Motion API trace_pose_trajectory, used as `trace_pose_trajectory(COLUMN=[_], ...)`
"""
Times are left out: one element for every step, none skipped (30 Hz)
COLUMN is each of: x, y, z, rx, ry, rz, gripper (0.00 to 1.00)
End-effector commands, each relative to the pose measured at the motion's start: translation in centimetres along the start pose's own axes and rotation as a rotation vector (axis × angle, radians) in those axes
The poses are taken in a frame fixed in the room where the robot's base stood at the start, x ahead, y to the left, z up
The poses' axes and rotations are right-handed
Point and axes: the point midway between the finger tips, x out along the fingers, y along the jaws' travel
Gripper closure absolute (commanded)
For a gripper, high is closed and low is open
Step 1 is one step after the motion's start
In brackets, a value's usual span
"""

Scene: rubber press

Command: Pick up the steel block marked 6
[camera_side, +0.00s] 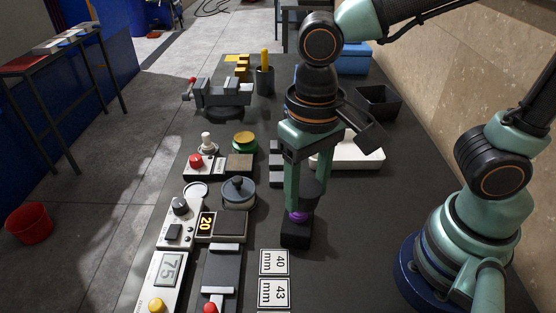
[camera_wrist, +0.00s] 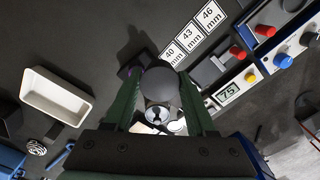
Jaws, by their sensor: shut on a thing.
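My gripper (camera_side: 305,204) points down over the table, its two green fingers shut on a dark grey round piece (camera_side: 309,188). In the wrist view the piece's round dark face (camera_wrist: 160,83) lies between the fingers of my gripper (camera_wrist: 160,85). A purple part (camera_side: 297,216) shows just below the fingers, above a black block (camera_side: 296,236); I cannot tell whether the held piece touches it. No mark 6 is readable in either view, so I cannot tell which thing is the steel block marked 6. Several dark blocks (camera_side: 276,160) stand partly hidden behind my gripper.
Plates marked 40 mm (camera_side: 273,262) and 43 mm (camera_side: 272,292) lie in front. Left are a display reading 20 (camera_side: 206,222), a device reading 75 (camera_side: 168,268), a lidded round pot (camera_side: 239,190) and a vise (camera_side: 222,94). A white tray (camera_side: 362,158) lies right.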

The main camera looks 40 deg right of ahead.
Motion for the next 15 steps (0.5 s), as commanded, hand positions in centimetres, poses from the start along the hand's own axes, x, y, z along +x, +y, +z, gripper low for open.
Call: trace_pose_trajectory(x=[1.3, 2.0, 3.0, 3.8, 4.5, 5.5, 6.2, 7.0, 7.8, 8.4, 9.0, 9.9, 10.4, 10.9, 11.6], y=[0.2, 0.1, 0.2, 0.2, 0.2, 0.2, 0.2, 0.2, 0.2, 0.2, 0.2, 0.2, 0.2, 0.2, 0.2], z=[0.1, 0.1, 0.1, 0.1, 0.1, 0.1, 0.1, 0.1, 0.1, 0.1, 0.1, 0.1, 0.1, 0.1, 0.1], rx=[0.000, 0.001, 0.001, 0.001, 0.002, 0.002, 0.002, 0.002, 0.002, 0.002, 0.002, 0.003, 0.003, 0.003, 0.003], ry=[-0.006, -0.007, -0.007, -0.007, -0.007, -0.008, -0.008, -0.008, -0.008, -0.007, -0.007, -0.007, -0.007, -0.006, -0.006], rz=[0.006, 0.007, 0.007, 0.007, 0.007, 0.008, 0.008, 0.008, 0.008, 0.008, 0.007, 0.007, 0.007, 0.006, 0.006], gripper=[0.98, 0.98, 0.98, 0.98, 0.98, 0.98, 0.98, 0.98, 0.98, 0.98, 0.98, 0.98, 0.98, 0.98, 0.98])
